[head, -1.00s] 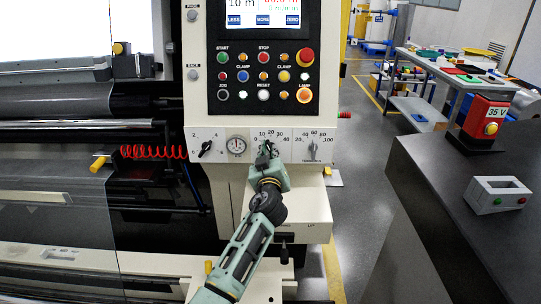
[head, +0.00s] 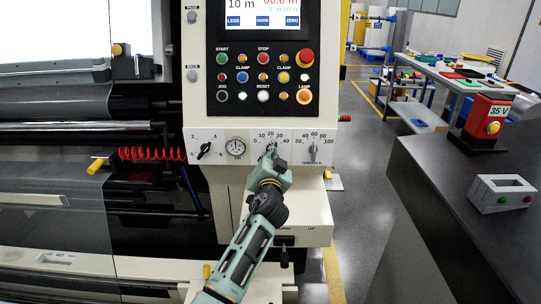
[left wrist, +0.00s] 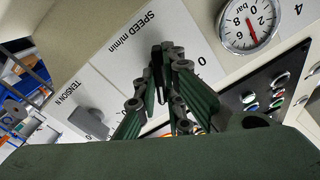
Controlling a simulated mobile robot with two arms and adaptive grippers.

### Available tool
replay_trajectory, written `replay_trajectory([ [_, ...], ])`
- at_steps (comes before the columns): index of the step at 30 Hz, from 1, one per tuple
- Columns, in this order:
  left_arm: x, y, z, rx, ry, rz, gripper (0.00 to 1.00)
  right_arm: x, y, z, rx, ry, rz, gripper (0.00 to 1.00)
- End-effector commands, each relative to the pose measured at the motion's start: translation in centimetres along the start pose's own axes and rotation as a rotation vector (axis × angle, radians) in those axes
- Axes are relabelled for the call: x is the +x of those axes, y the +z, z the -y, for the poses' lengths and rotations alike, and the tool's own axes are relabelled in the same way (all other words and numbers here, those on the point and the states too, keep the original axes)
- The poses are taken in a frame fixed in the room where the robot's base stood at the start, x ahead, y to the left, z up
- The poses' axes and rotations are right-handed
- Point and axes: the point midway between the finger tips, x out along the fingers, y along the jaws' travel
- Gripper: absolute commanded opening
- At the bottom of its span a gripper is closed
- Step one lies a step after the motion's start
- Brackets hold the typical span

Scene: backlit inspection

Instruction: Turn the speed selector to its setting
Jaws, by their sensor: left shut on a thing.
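The speed selector is a dark knob (left wrist: 157,64) on the white control strip, beside the "SPEED m/min" lettering in the left wrist view. My left gripper (left wrist: 164,66) is shut on it, with green fingers on both sides. In the head view my left gripper (head: 271,150) covers the knob and part of its 0 to 40 scale (head: 270,134). The knob's pointer is hidden, so I cannot tell which mark it points at. My right gripper is in neither view.
A pressure gauge (head: 236,147) and a black selector (head: 204,150) are left of the gripper. The tension knob (head: 314,150) is close on its right. Push buttons (head: 263,77) and a screen (head: 262,14) are above. A dark bench (head: 450,200) stands at the right.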

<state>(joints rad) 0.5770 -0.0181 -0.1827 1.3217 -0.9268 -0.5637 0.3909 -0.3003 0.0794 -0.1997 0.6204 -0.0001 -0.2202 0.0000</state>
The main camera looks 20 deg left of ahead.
Motion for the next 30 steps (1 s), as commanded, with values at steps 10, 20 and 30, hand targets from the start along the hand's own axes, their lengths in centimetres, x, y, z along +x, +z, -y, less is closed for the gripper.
replay_trajectory([
  [10,0.02,-0.10,0.03,0.299,-0.001,-0.001,0.00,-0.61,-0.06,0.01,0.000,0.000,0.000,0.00],
  [20,0.00,-0.07,-0.12,0.467,0.001,-0.001,0.00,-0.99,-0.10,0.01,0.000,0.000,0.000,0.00],
  [30,0.00,-0.01,-0.14,0.517,0.000,-0.001,0.00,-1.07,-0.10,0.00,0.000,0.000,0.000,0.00],
])
